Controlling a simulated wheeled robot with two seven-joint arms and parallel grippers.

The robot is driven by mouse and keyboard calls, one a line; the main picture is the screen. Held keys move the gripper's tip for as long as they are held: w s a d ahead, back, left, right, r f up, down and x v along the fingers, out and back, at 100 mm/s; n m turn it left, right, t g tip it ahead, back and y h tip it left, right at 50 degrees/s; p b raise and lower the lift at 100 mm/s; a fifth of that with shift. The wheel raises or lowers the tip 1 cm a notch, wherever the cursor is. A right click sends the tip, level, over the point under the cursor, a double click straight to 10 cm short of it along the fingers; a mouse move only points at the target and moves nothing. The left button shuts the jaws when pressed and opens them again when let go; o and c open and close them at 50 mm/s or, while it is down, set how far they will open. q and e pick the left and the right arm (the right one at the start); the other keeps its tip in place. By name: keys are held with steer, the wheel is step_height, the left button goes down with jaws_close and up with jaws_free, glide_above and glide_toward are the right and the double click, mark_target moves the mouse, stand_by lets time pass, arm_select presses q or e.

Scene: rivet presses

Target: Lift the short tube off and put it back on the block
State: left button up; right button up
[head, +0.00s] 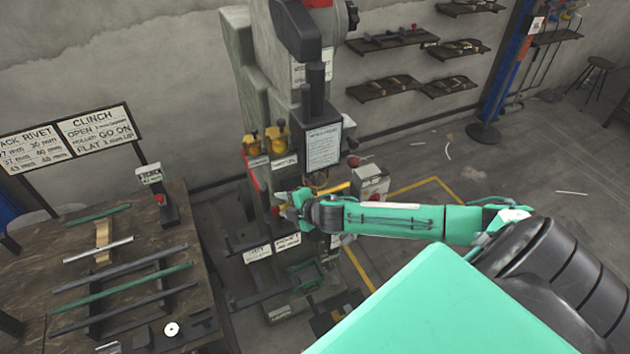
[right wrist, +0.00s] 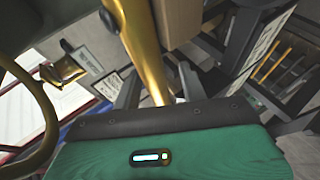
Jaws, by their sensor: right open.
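A short silver tube (head: 84,256) lies across a pale wooden block (head: 102,235) on the workbench at the left of the head view. My right gripper (head: 291,203) is at the front of the grey press, well to the right of the bench and apart from the tube. It is open; its fingertips are small and partly lost against the press. The right wrist view shows a yellow bar (right wrist: 140,45) close in front of the wrist and a tan piece (right wrist: 178,18) beside it. The tube cannot be made out there. My left gripper is not in view.
The grey press (head: 262,100) stands beyond the bench, with yellow parts (head: 278,138) on its front. Dark and green bars (head: 135,283) lie on the workbench (head: 30,280). A small post with a red button (head: 160,198) stands at its back. Floor at the right is mostly open.

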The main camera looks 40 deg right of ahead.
steer(key=shift+w+f, duration=0.1)
steer(key=shift+w, duration=0.05)
jaws_close()
